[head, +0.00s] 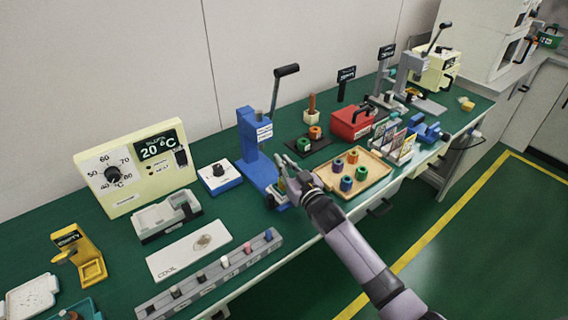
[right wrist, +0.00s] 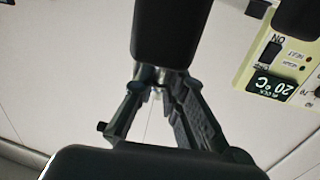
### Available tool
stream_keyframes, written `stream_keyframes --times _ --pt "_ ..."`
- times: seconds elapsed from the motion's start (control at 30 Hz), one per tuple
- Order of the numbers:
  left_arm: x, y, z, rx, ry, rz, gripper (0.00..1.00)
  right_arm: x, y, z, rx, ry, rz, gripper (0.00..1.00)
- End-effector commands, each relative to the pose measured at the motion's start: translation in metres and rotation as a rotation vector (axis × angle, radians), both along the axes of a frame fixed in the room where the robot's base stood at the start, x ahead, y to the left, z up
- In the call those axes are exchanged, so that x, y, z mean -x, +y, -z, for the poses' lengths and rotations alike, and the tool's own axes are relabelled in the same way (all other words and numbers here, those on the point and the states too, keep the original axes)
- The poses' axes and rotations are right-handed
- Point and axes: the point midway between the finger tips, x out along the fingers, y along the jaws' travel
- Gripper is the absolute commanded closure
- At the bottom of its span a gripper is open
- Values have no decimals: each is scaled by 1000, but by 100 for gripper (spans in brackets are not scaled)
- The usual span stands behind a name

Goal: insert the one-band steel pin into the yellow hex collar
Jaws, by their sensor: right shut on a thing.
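In the head view, my right gripper (head: 284,170) is in front of the blue lever press (head: 254,150), left of the wooden tray. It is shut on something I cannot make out. In the right wrist view the fingers (right wrist: 157,88) come close together against the pale wall. I cannot make out the one-band steel pin for sure. Several orange, blue and green collars stand in the wooden tray (head: 374,180). I cannot single out a yellow hex collar; small yellow pieces (head: 467,104) lie at the bench's far end. My left gripper is not in view.
A grey rack (head: 212,283) with several small coloured pieces lies along the front edge. A white plate (head: 188,250) and a cream temperature unit (head: 134,170) are at left. A red box (head: 351,122) and a dark pad with two collars stand behind the tray.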

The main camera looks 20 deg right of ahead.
Motion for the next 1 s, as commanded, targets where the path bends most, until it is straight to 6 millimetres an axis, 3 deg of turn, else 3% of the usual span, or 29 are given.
stream_keyframes --times 1.0 --pt "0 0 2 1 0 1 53 0 0 7 0 0 0 100"
